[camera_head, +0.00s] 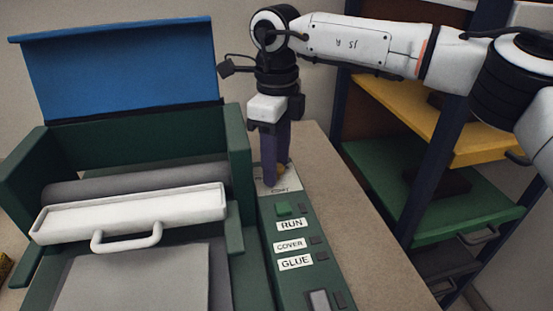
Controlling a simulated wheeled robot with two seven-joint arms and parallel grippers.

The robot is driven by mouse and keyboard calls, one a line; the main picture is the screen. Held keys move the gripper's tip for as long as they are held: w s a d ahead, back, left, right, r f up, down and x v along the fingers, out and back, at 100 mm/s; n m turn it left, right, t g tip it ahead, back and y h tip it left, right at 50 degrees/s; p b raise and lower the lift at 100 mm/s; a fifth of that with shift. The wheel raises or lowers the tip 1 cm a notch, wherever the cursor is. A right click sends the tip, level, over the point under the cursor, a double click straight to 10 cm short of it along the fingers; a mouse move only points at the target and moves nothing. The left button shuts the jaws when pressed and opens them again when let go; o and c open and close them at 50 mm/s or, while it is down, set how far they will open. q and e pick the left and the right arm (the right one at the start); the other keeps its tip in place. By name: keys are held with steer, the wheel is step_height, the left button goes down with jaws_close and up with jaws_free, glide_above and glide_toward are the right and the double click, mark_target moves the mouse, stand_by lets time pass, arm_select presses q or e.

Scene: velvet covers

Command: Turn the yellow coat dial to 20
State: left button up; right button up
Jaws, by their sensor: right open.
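The yellow coat dial (281,170) shows only in part, on a pale plate at the far end of the green control panel (290,260). My right gripper (272,180) points down over the dial, its purple fingers hiding most of it. It is open, with the fingers at or around the dial; whether they touch it cannot be told. The number that the dial points to is hidden. The word on the plate (283,190) is partly covered. My left gripper is not in view.
Nearer on the panel are a green button (283,209) and labels RUN (291,225), COVER (290,244) and GLUE (295,262). A green machine with a raised blue lid (120,70) and white handled bar (130,213) stands left. A shelf with coloured trays (440,200) stands right.

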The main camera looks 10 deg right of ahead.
steer(key=c, duration=1)
steer(key=shift+c, duration=0.2)
steer(key=shift+m, duration=0.4)
steer(key=m, duration=0.3)
steer(key=shift+m, duration=2)
steer(key=o, duration=1)
steer(key=shift+o, duration=0.2)
